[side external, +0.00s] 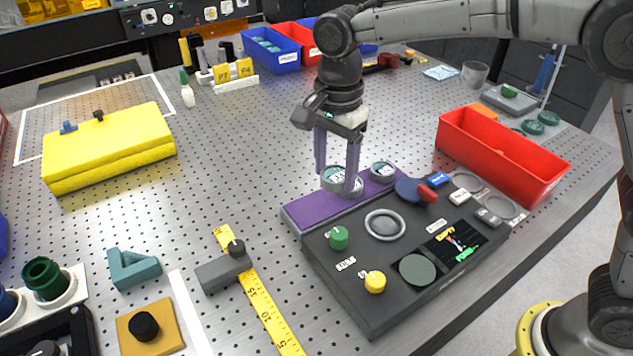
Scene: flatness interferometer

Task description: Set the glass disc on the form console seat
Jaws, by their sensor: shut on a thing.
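My gripper (336,182) points down over the purple strip (305,211) at the back of the dark form console. Its purple fingers are shut on a pale, labelled glass disc (333,173), partly hidden by the near finger. I cannot tell whether this disc still touches the strip. A second, smaller disc (383,169) sits on the strip to the right. The form console (340,277) has a round grey ringed seat (385,225) in its top, with nothing seen on it. The seat is in front of and to the right of my gripper.
On the console are a green knob (338,237), a yellow knob (375,281), a small screen (456,243) and a blue round piece with a red handle (416,190). A red bin (500,155) stands at right. A yellow case (108,150) lies left. Perforated table between is mostly clear.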

